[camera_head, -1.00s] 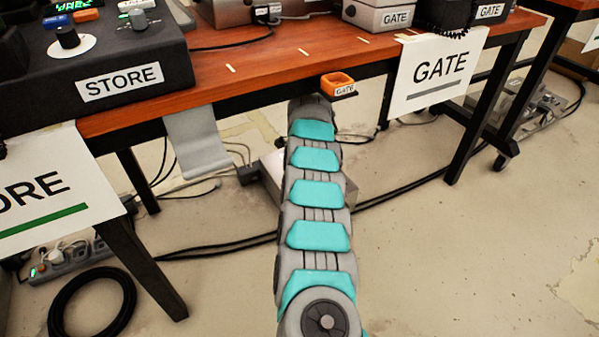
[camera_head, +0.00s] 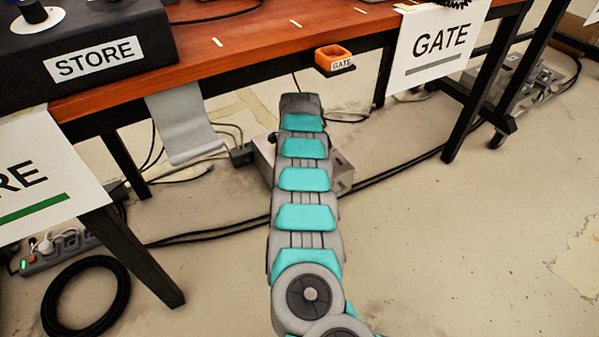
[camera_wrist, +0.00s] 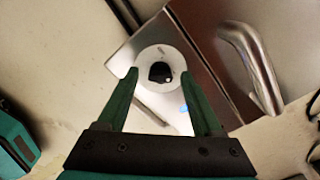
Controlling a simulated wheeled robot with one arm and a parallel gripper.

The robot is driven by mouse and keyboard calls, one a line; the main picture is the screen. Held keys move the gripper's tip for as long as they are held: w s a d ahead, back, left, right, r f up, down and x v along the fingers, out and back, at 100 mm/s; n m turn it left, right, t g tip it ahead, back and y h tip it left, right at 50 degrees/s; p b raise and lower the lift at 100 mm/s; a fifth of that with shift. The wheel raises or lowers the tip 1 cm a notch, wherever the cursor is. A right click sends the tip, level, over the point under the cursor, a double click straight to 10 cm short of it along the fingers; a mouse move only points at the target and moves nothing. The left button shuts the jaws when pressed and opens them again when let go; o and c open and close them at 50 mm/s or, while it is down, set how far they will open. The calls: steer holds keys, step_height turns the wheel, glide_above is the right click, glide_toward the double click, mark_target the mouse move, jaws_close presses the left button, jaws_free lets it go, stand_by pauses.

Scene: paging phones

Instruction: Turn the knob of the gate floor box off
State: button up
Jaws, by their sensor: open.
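The gate floor box (camera_head: 343,172) is a grey metal box on the floor under the table, partly hidden behind my arm in the head view. In the wrist view, its black knob (camera_wrist: 160,72) sits on a round white dial, with a small light mark on the knob's lower right. My gripper (camera_wrist: 160,76) is open, with one teal finger on each side of the dial in the picture. I cannot tell how far the fingertips are from the knob. The head view does not show the gripper.
A shiny bent metal handle (camera_wrist: 252,62) rises right of the knob. An orange tray (camera_head: 333,57) marked GATE hangs at the table edge above my arm. Black cables (camera_head: 400,182) run along the floor.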

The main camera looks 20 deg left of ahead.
steer(key=shift+c, duration=0.4)
jaws_close()
